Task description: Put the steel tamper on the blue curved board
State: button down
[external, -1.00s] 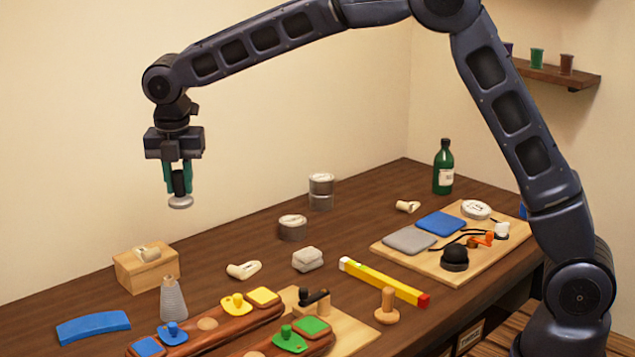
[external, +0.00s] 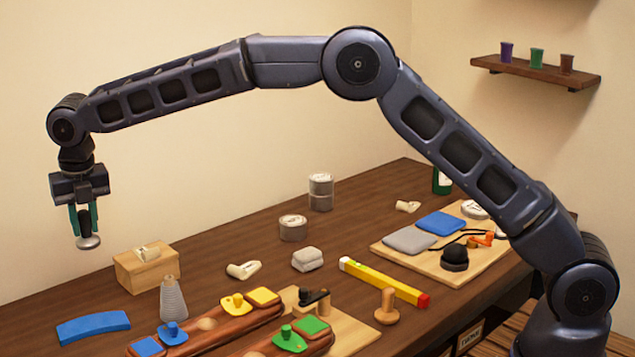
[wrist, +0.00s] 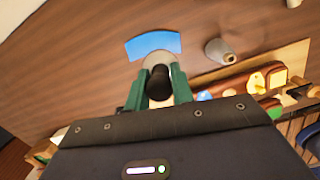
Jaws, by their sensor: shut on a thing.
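My gripper (external: 86,221) is shut on the steel tamper (external: 88,242), which has a black handle and a round steel base. It holds the tamper upright in the air, well above the table, at the left of the external view. The blue curved board (external: 93,327) lies flat on the table at the lower left, below the tamper in the picture. In the wrist view the tamper's black handle (wrist: 159,82) is between the green fingers (wrist: 157,92). The blue board (wrist: 153,45) shows just beyond the tamper, its near edge partly hidden by it.
A grey cone (external: 173,298) stands right of the blue board. A wooden box (external: 146,272) is behind it. Long brown pieces with coloured pads (external: 222,318) lie to the right. The table (external: 30,318) is bare left of the board.

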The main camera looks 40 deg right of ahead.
notch_tip(320, 180, down, 17)
jog(key=shift+f, duration=0.1)
dwell(0.5)
jog(key=shift+f, duration=0.15)
jog(key=c, duration=1.2)
grip_release()
